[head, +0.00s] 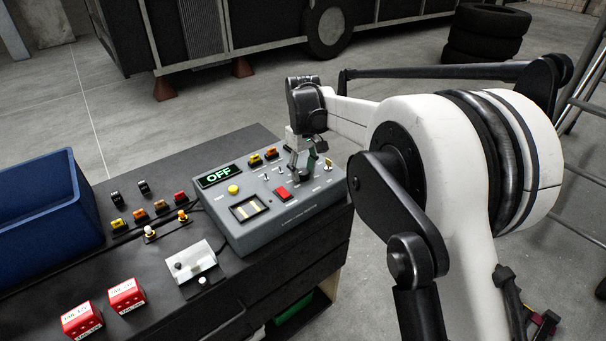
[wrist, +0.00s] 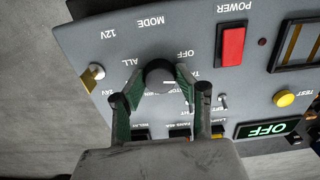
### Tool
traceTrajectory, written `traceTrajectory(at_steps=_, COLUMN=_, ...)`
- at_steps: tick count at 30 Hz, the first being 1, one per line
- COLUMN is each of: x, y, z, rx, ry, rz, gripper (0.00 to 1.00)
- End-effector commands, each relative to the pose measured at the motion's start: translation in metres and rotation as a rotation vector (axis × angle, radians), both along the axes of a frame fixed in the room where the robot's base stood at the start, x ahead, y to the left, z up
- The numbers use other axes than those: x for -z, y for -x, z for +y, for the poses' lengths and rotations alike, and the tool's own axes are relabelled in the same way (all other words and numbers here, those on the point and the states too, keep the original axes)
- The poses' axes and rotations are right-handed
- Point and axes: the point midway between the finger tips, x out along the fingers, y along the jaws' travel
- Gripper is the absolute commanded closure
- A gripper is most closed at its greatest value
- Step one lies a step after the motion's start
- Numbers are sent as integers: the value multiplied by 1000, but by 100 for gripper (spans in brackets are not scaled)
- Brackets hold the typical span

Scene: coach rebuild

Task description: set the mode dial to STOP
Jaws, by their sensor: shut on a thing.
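The mode dial (wrist: 159,72) is a round black knob under the MODE label on a grey control panel (wrist: 90,45). In the wrist view my gripper (wrist: 162,80) is shut on the dial, with a green-padded finger on each side. Labels OFF, ALL, TAIL and STOP stand around the dial, partly hidden by the fingers. A small white mark shows at the knob's lower right edge; I cannot tell exactly which label it points to. The display (head: 219,176) reads OFF in green. In the head view my gripper (head: 298,172) reaches down onto the panel and hides the dial.
A red power switch (wrist: 232,46), yellow test button (wrist: 284,98) and small toggles (wrist: 223,101) are near the dial. A metal terminal (wrist: 94,72) stands by the panel's edge. A blue bin (head: 45,205) and red boxes (head: 126,296) are left on the dark bench.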

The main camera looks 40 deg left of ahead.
Motion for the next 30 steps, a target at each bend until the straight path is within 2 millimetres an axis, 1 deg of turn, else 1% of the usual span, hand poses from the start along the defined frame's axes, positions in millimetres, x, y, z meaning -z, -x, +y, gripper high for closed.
traceTrajectory(at_steps=18, x=0, y=0, z=0, rx=578, ry=-1, rz=0, gripper=96)
traceTrajectory(at_steps=24, x=0, y=0, z=0, rx=741, ry=-1, rz=0, gripper=96)
traceTrajectory(at_steps=30, x=0, y=0, z=0, rx=861, ry=-1, rz=0, gripper=96)
